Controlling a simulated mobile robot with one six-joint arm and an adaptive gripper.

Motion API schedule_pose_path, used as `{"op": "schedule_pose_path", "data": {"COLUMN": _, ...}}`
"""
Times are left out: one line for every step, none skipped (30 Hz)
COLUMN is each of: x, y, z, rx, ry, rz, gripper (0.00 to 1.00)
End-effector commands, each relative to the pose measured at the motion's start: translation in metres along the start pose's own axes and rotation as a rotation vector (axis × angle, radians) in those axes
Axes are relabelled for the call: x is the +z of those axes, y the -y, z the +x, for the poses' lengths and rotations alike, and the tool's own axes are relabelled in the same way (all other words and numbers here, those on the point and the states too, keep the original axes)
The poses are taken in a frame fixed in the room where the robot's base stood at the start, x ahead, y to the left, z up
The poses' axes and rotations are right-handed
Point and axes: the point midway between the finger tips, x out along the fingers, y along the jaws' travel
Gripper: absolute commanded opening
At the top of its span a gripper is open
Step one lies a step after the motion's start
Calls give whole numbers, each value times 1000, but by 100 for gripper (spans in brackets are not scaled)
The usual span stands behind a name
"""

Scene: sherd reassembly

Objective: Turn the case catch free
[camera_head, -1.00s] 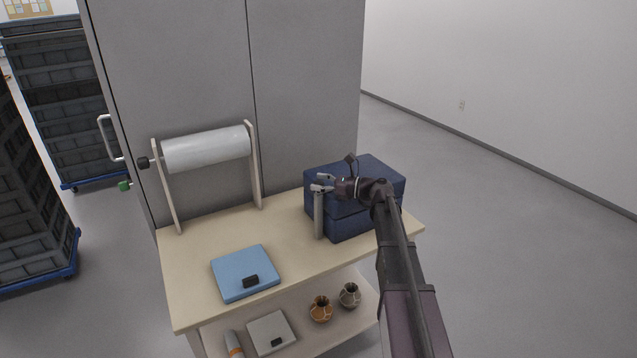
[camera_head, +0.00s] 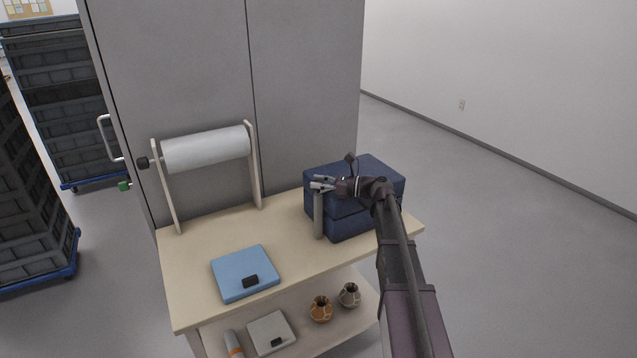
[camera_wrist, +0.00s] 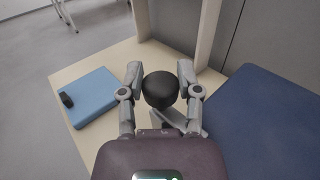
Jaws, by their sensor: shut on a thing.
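The case (camera_head: 352,222) is a dark blue box with a lid, on the right end of the table; its lid fills the right of the wrist view (camera_wrist: 265,115). A black round knob (camera_wrist: 160,88), which looks like the catch's handle, sits between my fingers in the wrist view.
A light blue flat box (camera_head: 240,275) with a black clasp lies on the table (camera_head: 195,295). A white roll (camera_head: 207,149) on a stand is behind it. Two small pots (camera_head: 320,309) are on the lower shelf. A grey cabinet (camera_head: 300,80) stands behind.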

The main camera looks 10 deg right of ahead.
Motion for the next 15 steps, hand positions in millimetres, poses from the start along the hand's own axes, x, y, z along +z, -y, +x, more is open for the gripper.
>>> {"op": "schedule_pose_path", "data": {"x": 0, "y": 3, "z": 1, "rx": 19, "ry": 1, "rz": 0, "gripper": 0}}
{"op": "schedule_pose_path", "data": {"x": 0, "y": 3, "z": 1, "rx": 32, "ry": 1, "rz": 0, "gripper": 0}}
{"op": "schedule_pose_path", "data": {"x": 0, "y": 3, "z": 1, "rx": 51, "ry": 2, "rz": 0, "gripper": 0}}
{"op": "schedule_pose_path", "data": {"x": 0, "y": 3, "z": 1, "rx": 68, "ry": 2, "rz": 0, "gripper": 0}}
{"op": "schedule_pose_path", "data": {"x": 0, "y": 4, "z": 2, "rx": 84, "ry": 2, "rz": 0, "gripper": 0}}
{"op": "schedule_pose_path", "data": {"x": 0, "y": 4, "z": 2, "rx": 109, "ry": 2, "rz": 0, "gripper": 0}}
{"op": "schedule_pose_path", "data": {"x": 0, "y": 4, "z": 2, "rx": 129, "ry": 2, "rz": 0, "gripper": 0}}
{"op": "schedule_pose_path", "data": {"x": 0, "y": 4, "z": 2, "rx": 149, "ry": 2, "rz": 0, "gripper": 0}}
{"op": "schedule_pose_path", "data": {"x": 0, "y": 5, "z": 2, "rx": 177, "ry": 2, "rz": 0, "gripper": 0}}
{"op": "schedule_pose_path", "data": {"x": 0, "y": 5, "z": 2, "rx": 200, "ry": 2, "rz": 0, "gripper": 0}}
{"op": "schedule_pose_path", "data": {"x": 0, "y": 5, "z": 2, "rx": 222, "ry": 2, "rz": 0, "gripper": 0}}
{"op": "schedule_pose_path", "data": {"x": 0, "y": 5, "z": 2, "rx": 253, "ry": 2, "rz": 0, "gripper": 0}}
{"op": "schedule_pose_path", "data": {"x": 0, "y": 5, "z": 2, "rx": 276, "ry": 2, "rz": 0, "gripper": 0}}
{"op": "schedule_pose_path", "data": {"x": 0, "y": 5, "z": 2, "rx": 300, "ry": 2, "rz": 0, "gripper": 0}}
{"op": "schedule_pose_path", "data": {"x": 0, "y": 5, "z": 2, "rx": 332, "ry": 2, "rz": 0, "gripper": 0}}
